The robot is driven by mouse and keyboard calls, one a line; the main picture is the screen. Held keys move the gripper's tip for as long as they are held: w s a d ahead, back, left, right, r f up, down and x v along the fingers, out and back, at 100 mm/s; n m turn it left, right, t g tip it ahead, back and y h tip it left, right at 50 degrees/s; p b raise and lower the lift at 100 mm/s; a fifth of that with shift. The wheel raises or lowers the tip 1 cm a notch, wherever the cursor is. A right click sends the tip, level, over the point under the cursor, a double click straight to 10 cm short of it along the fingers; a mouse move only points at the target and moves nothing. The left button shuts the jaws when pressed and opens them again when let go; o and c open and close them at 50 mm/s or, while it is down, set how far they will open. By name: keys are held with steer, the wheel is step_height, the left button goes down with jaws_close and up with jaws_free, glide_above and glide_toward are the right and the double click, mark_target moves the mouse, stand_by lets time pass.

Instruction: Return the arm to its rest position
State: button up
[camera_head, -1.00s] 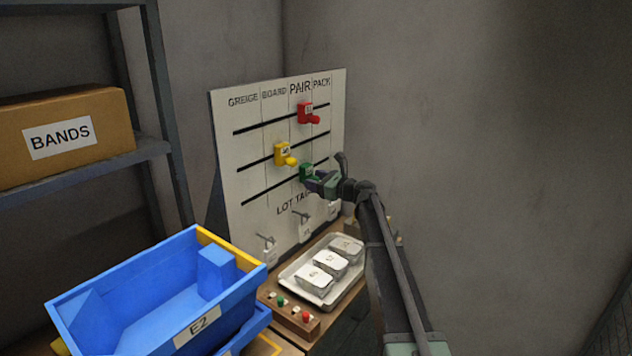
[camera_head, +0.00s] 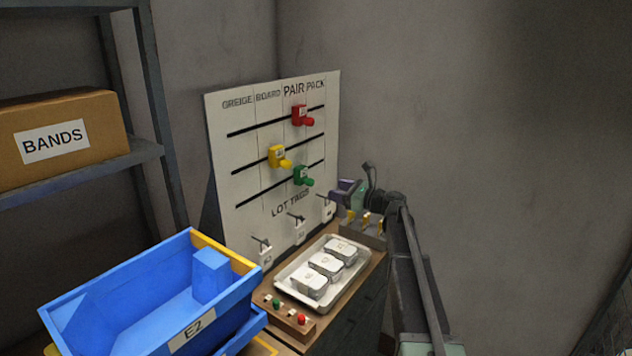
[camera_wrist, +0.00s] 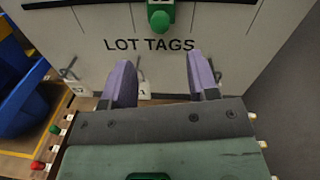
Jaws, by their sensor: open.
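My gripper (camera_head: 346,190) is to the right of the white board (camera_head: 250,188), in front of its lower right edge. In the wrist view its two purple fingers (camera_wrist: 161,82) are spread apart with nothing between them. They point at the board's "LOT TAGS" lettering. The green slider (camera_head: 302,176) sits on the lowest black rail, apart from the fingers. It also shows at the top of the wrist view (camera_wrist: 160,14). The yellow slider (camera_head: 279,157) is on the middle rail and the red slider (camera_head: 301,115) on the top rail.
White tags hang on hooks below the rails. A metal tray (camera_head: 290,281) with white labelled packs stands on the cabinet, beside a wooden button block (camera_head: 290,318). The blue bin (camera_head: 215,325) marked E2 is at lower left. A BANDS box (camera_head: 100,125) sits on the shelf. Bare wall is at right.

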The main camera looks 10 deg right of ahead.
steer(key=s+a+f+n+g+h, duration=0.25)
steer(key=s+f+n+g, duration=0.2)
steer(key=s+n, duration=0.25)
steer(key=s+a+f+n+g+h, duration=0.2)
steer(key=s+a+f+n+g, duration=0.15)
steer(key=s+f+n, duration=0.35)
steer(key=s+a+f+n+g+h, duration=0.1)
steer(key=s+a+n+h, duration=0.1)
steer(key=s, duration=0.6)
steer(key=s+a+f+n+g+h, duration=0.2)
steer(key=s+n, duration=0.3)
steer(key=s, duration=0.4)
steer(key=s+a+f+n+g+h, duration=0.2)
steer(key=s+a+n+h, duration=0.1)
steer(key=s, duration=0.5)
steer(key=shift+s+f+n+h, duration=0.15)
steer(key=shift+s+n+h, duration=0.1)
steer(key=shift+n+h, duration=0.4)
